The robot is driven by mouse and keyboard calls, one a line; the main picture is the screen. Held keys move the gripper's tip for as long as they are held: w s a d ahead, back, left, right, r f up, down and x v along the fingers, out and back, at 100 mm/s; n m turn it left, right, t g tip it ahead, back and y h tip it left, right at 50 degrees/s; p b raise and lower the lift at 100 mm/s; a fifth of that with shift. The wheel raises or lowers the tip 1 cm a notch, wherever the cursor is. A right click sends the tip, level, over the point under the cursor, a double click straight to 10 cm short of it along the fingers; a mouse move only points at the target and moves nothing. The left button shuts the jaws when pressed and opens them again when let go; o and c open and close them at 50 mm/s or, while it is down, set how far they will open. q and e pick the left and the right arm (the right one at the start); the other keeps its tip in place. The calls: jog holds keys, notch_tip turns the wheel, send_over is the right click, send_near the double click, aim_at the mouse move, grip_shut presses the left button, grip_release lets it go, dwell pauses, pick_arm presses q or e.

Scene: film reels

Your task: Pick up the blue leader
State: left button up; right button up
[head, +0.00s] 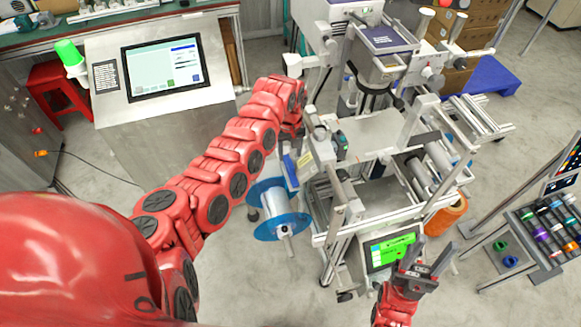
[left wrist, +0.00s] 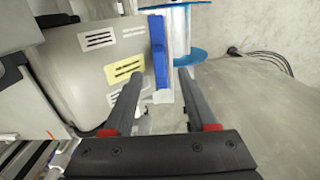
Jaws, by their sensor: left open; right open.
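The blue leader is a narrow blue strip with a pale lower end. It hangs beside a grey machine panel in the left wrist view (left wrist: 160,52) and shows small in the head view (head: 290,172). My left gripper (left wrist: 160,76) is open and empty. In the picture the strip's lower end lies between its fingertips; I cannot tell whether it is that deep between them. In the head view the left gripper is at the machine's left side, mostly hidden by its own arm. My right gripper (head: 425,262) is open and empty, at the lower right, away from the leader.
A blue-flanged reel (head: 268,200) with pale film is just below the leader. The grey machine (head: 375,205) stands close on the right, with a green-lit screen (head: 392,250). A rack of coloured rolls (head: 545,225) is at far right. The floor left of the reel is clear.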

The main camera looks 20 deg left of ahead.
aim_at(290, 163)
pick_arm(q)
jog(key=shift+f+p, duration=0.45)
jog(key=shift+f, duration=1.95)
grip_shut()
